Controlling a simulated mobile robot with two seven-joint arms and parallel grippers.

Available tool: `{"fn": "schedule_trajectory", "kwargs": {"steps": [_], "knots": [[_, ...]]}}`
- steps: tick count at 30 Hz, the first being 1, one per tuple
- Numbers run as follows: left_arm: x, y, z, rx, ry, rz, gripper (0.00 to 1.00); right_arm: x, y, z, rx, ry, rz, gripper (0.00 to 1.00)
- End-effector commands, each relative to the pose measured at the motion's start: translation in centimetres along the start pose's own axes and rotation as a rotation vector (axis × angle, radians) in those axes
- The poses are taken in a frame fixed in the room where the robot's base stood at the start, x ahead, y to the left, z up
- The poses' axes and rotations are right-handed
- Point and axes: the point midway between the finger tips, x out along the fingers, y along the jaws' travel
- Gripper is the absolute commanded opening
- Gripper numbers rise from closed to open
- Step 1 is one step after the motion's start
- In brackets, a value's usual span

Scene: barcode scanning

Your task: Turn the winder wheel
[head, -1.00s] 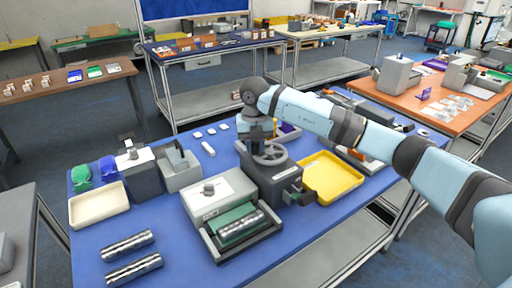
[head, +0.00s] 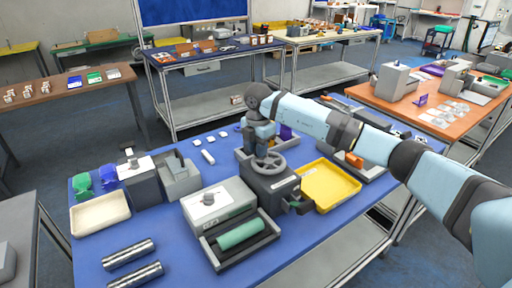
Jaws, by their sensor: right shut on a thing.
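The winder wheel (head: 269,164) is a grey spoked handwheel lying flat on top of a dark grey box-shaped winder (head: 272,187) on the blue table. My right gripper (head: 262,148) comes down over the far left part of the wheel, pointing down. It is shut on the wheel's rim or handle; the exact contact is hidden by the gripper. A grey machine (head: 212,203) stands left of the winder, with a green roll (head: 240,234) in its front tray. My left gripper is not in view.
A yellow tray (head: 328,184) lies right of the winder. Two metal rollers (head: 128,252) and a cream tray (head: 100,214) lie at the left. Small white pieces (head: 208,157) lie behind. My right arm spans the table's right side.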

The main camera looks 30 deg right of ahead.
Motion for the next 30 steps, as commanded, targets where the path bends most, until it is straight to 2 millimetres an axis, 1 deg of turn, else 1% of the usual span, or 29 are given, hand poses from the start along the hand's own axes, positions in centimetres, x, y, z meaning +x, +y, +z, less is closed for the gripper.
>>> {"fn": "schedule_trajectory", "kwargs": {"steps": [6,12,28,29,30], "knots": [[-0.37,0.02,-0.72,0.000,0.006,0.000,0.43,-0.21,0.02,0.59,0.117,0.001,0.002,0.01],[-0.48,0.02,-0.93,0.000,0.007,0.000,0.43,-0.18,-0.01,0.84,0.175,0.001,0.003,0.01],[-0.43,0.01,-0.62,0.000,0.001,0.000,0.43,-0.16,-0.03,0.93,0.195,0.001,0.003,0.01],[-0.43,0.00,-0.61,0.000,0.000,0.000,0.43,-0.16,-0.03,0.93,0.195,0.001,0.003,0.31],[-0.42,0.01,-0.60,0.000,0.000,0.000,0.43,-0.15,-0.03,0.92,0.195,0.001,0.003,0.40]]}}
